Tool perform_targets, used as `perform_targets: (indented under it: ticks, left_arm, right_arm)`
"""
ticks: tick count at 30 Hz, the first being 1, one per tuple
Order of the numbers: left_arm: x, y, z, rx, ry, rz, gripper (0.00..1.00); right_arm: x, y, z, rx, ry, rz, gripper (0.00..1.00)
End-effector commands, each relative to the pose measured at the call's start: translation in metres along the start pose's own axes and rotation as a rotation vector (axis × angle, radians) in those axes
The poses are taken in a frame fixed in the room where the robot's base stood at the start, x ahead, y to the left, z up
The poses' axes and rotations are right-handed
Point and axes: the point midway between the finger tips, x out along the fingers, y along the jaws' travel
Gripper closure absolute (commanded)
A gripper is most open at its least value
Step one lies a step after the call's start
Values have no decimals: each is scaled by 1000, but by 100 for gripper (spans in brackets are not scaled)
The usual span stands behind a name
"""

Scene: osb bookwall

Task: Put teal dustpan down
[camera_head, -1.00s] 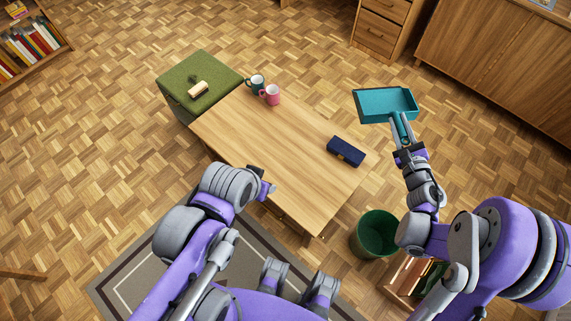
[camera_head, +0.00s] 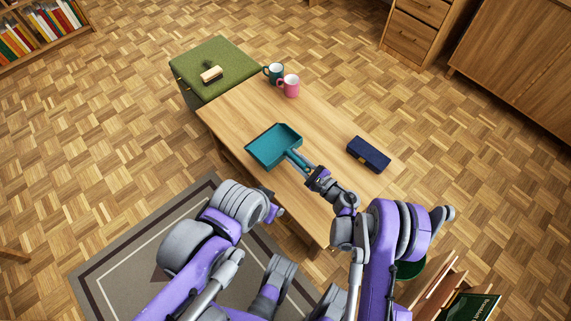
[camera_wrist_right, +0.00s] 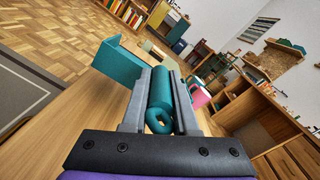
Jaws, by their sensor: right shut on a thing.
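The teal dustpan (camera_head: 273,147) is over the middle-left of the wooden table (camera_head: 236,107) in the head view, its pan toward the upper left. My right gripper (camera_head: 311,173) is shut on its handle. In the right wrist view, the teal handle (camera_wrist_right: 160,90) lies between the two fingers and the pan (camera_wrist_right: 120,62) is beyond. I cannot tell whether the pan touches the tabletop. My left gripper (camera_head: 277,211) is near the table's front left edge, and its fingers are too small to read.
A teal mug (camera_head: 273,72) and a pink mug (camera_head: 289,86) stand at the table's far end. A dark blue case (camera_head: 368,154) lies to the right of the dustpan. A green ottoman (camera_head: 205,58) with a brush (camera_head: 211,74) adjoins the table. A green bin (camera_head: 411,269) is partly hidden by my arm.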

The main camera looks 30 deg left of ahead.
Motion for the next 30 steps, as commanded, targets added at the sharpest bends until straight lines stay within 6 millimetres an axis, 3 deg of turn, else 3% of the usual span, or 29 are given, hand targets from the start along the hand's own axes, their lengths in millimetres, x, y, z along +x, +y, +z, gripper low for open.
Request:
perform_targets:
  ticks: [3,17,26,27,30]
  left_arm:
    - [7,0,2,0,-3,0,50]
    - [20,0,6,0,-7,0,50]
    - [20,0,6,0,-7,0,50]
    - [20,0,6,0,-7,0,50]
    - [20,0,6,0,-7,0,50]
  right_arm:
    - [0,14,-22,1,1,-1,100]
    - [0,41,-64,1,2,-2,100]
    - [0,42,-66,0,2,-1,100]
    - [0,42,-66,0,3,-1,66]
    - [0,42,-66,0,3,-2,48]
